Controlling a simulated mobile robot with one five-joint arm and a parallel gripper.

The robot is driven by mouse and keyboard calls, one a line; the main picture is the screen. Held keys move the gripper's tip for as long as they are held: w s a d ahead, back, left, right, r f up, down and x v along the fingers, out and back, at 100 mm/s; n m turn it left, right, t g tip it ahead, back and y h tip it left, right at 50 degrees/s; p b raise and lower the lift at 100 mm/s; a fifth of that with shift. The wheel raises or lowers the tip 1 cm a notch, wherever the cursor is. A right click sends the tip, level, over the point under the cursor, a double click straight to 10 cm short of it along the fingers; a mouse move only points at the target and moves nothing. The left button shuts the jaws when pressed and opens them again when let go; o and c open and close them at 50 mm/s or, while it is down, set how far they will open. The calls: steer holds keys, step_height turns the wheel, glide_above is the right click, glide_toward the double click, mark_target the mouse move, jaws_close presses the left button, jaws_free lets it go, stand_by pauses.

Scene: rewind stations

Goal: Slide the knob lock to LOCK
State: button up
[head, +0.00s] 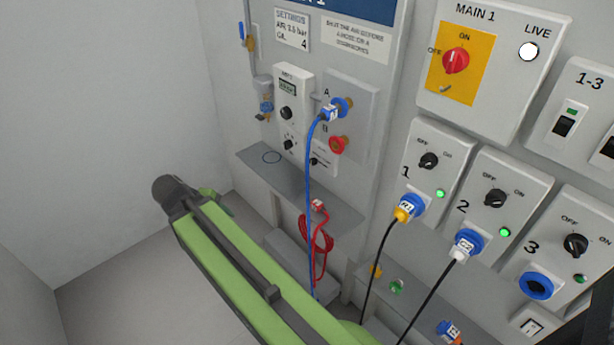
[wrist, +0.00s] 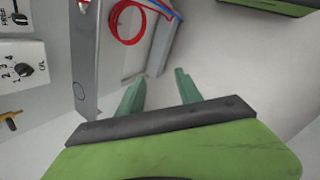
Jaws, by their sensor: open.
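The knob lock seems to be the small black lever on a white plate (head: 322,155), low on the air panel in the head view. In the wrist view a black lever (wrist: 19,18) shows at the top left edge, partly cut off. In the head view my arm hides or omits the fingers.
A grey shelf (head: 335,205) juts out below the panel; it also shows in the wrist view (wrist: 86,65). A blue hose (head: 308,190) hangs from the A port, and a red coil (head: 316,240) hangs below. Free floor lies at the left.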

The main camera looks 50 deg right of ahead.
steer(key=d+f+n+h+b, duration=0.3)
steer(key=d+n+h+b, duration=0.4)
steer(key=d, duration=0.4)
steer(key=n+g+h+b, duration=0.1)
steer(key=n+h+b, duration=0.4)
steer(key=b, duration=0.1)
glide_toward(311, 161)
steer(key=d, duration=0.8)
steer(key=shift+s+d+f, duration=0.1)
steer(key=shift+s+d, duration=0.2)
steer(key=shift+d, duration=0.1)
jaws_close()
